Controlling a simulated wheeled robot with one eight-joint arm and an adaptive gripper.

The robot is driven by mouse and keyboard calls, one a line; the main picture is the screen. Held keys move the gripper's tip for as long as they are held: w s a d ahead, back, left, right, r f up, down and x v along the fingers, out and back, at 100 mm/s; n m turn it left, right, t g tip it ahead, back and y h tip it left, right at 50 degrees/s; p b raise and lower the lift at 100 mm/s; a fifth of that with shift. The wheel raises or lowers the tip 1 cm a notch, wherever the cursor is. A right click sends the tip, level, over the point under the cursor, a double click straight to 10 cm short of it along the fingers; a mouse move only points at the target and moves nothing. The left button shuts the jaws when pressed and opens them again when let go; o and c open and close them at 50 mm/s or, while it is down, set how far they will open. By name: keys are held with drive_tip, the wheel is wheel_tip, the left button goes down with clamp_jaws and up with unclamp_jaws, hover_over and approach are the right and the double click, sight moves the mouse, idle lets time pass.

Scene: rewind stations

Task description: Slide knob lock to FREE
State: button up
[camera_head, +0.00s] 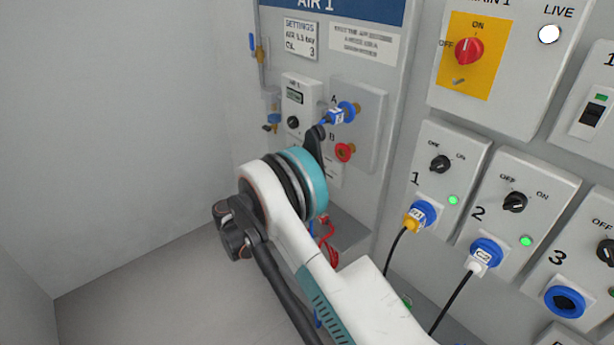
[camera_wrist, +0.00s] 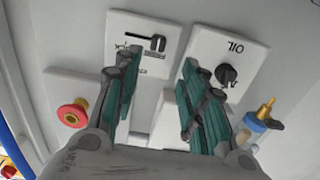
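The knob lock appears in the wrist view as a light plate with a dark slot and a black slider (camera_wrist: 157,43). The slider stands at the right end of the slot in the picture. The plate's lettering is upside down and partly covered by my left finger, so I cannot read it. My gripper (camera_wrist: 160,59) is open, its two teal-lined fingers spread in front of the plates with nothing between them. In the head view my gripper (camera_head: 316,138) is at the AIR 1 panel, mostly hidden by my arm; the slider cannot be made out there.
A plate marked OIL with a black knob (camera_wrist: 226,75) is beside the right finger. A red button-like fitting (camera_wrist: 73,113) and a brass-and-blue fitting (camera_wrist: 258,122) flank the fingers. In the head view, a blue hose plug (camera_head: 338,115) sits at port A, above a red port B (camera_head: 345,152).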

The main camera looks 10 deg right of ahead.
drive_tip(key=shift+v, duration=2.2)
